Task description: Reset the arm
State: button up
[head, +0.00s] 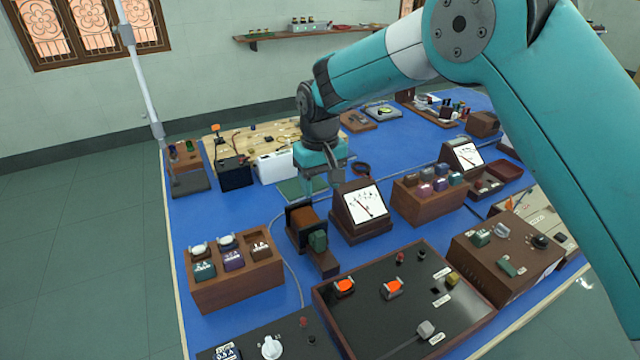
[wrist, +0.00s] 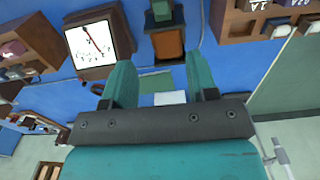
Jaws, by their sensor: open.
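My teal arm reaches from the right side of the head view out over the blue bench. My gripper (head: 336,178) points down above the bench, behind the wooden-framed meter and the brown and black box. In the wrist view my gripper (wrist: 163,80) shows two teal fingers standing well apart, with nothing between them but bench and small items below. The meter (head: 362,207) has a white dial and stands close to the gripper in the head view; it also shows in the wrist view (wrist: 92,40).
A brown box (head: 304,222) with a green block stands beside the meter. A rack (head: 235,285) of labelled blocks is at front left, a black panel (head: 450,310) with orange switches at front. Another rack (head: 425,210) and a second meter (head: 462,157) stand to the right. A pole (head: 140,75) rises at left.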

jog(key=s+d+r+n+y, duration=0.15)
jog(key=s+d+r, duration=0.45)
jog(key=s+r, duration=0.6)
jog(key=s+d+r+y, duration=0.1)
jog(key=s+d, duration=0.1)
jog(key=s, duration=0.8)
jog(key=s+d+r+y, duration=0.1)
jog(key=s+d, duration=0.2)
jog(key=s, duration=0.7)
jog(key=shift+r+n+y, duration=0.15)
jog(key=shift+n+y, duration=0.2)
jog(key=shift+n, duration=0.1)
jog(key=shift+s, duration=0.1)
dwell(0.6)
